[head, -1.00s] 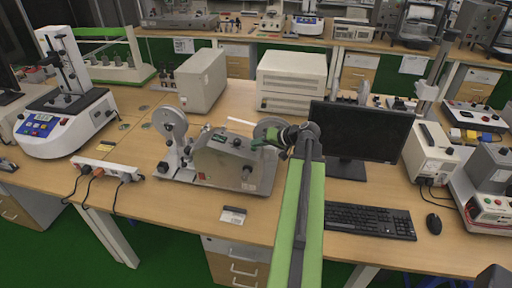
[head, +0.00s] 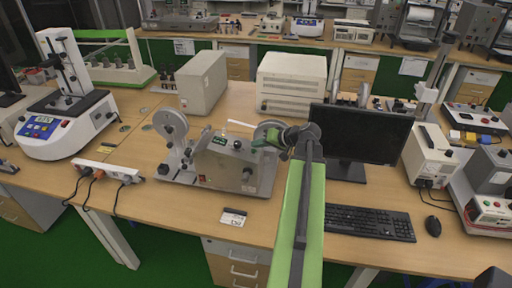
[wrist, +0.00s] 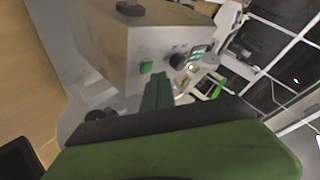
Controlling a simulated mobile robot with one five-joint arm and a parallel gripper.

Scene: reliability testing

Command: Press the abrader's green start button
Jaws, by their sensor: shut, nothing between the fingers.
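The abrader (head: 225,165) is a grey boxy machine with a wheel at each side, standing on the wooden bench left of the monitor. In the wrist view, its front panel (wrist: 155,45) carries the green start button (wrist: 146,67), a black knob (wrist: 178,62) and a small display (wrist: 198,50). My gripper (head: 258,143) is shut and empty, at the right end of the panel in the head view. Its green fingertips (wrist: 157,86) show just below and right of the button in the wrist view, seemingly apart from it. In the head view I cannot make out the button.
The monitor (head: 360,133) and keyboard (head: 369,221) are close to the right of my arm. A power strip (head: 108,171) with cables lies left of the abrader. A small card (head: 233,217) lies in front of it. Two cream boxes stand behind it. The bench's front strip is mostly clear.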

